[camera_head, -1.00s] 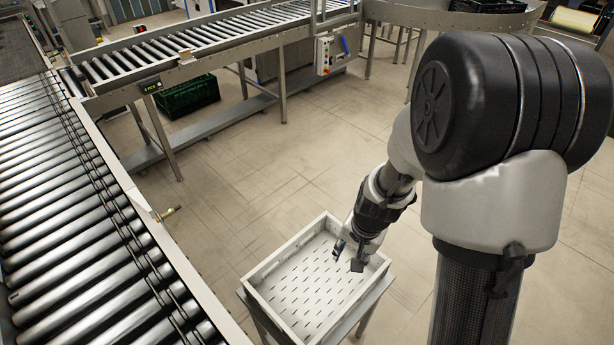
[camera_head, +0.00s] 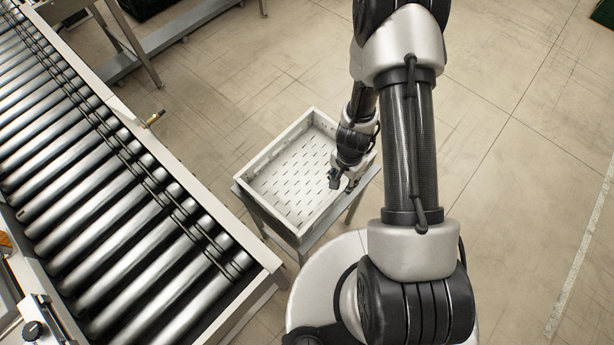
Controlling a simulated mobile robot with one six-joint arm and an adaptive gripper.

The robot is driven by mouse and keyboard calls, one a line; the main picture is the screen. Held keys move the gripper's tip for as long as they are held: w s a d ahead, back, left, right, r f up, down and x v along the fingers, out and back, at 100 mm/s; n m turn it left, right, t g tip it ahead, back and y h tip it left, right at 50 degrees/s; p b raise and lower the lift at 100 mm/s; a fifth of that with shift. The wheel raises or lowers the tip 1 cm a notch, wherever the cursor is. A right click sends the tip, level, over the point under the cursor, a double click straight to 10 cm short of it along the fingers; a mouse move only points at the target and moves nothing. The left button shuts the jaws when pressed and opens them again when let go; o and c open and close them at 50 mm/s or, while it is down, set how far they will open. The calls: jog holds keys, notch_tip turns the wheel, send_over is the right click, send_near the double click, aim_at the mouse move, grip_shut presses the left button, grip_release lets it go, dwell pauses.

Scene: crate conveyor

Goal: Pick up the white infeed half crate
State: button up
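The white half crate (camera_head: 268,154) stands upright on a small grey stand in the middle of the head view. It is shallow and open-topped, with a slotted floor, and looks empty. My gripper (camera_head: 341,183) points down at the crate's right side, over or close by its right wall. Its two fingers look apart with nothing clearly between them. I cannot tell whether a finger touches the wall. My arm hides part of the crate's right wall.
A roller conveyor (camera_head: 110,190) with a light side rail runs along the left. The grey stand (camera_head: 305,242) under the crate stands close to my base. Open tiled floor (camera_head: 520,130) lies to the right. A green crate (camera_head: 603,14) shows at the top right corner.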

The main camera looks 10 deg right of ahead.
notch_tip(320, 180, down, 12)
jog(key=b, duration=1.1)
jog(key=shift+f, duration=0.15)
jog(key=shift+c, duration=0.3)
grip_shut()
jog(key=shift+w, duration=0.1)
